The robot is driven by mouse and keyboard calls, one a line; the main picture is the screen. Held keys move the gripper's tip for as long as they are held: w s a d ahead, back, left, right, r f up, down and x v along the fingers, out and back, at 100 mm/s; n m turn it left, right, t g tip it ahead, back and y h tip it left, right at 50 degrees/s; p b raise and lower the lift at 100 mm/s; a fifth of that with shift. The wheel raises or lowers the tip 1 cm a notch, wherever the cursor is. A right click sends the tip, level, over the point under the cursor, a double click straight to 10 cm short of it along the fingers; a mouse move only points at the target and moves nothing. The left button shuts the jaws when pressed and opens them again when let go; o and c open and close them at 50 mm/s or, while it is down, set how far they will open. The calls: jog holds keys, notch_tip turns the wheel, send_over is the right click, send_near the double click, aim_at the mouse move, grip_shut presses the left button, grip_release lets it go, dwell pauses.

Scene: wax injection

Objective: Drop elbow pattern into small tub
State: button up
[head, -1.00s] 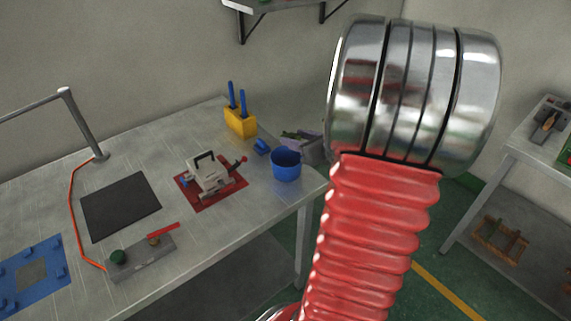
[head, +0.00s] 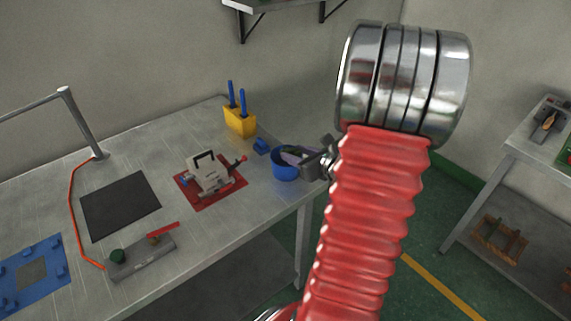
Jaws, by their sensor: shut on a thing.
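The small blue tub (head: 284,172) stands at the right end of the workbench, near its front corner. My gripper (head: 309,161) is at the tub's right rim, coming in from the right and partly seen behind my red arm sleeve. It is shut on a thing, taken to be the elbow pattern. The inside of the tub is mostly hidden.
A red mat (head: 226,194) with a pale clamp-like device (head: 208,173) lies left of the tub. A yellow holder (head: 240,122) with blue-handled tools and a small blue object (head: 261,146) stand behind. A dark mat (head: 120,206) lies further left. The bench edge is close to the tub.

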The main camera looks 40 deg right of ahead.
jog(key=o, duration=1.3)
jog(key=shift+s, duration=0.15)
jog(key=v, duration=1.3)
jog(key=shift+s+a, duration=0.15)
jog(key=shift+s, duration=0.1)
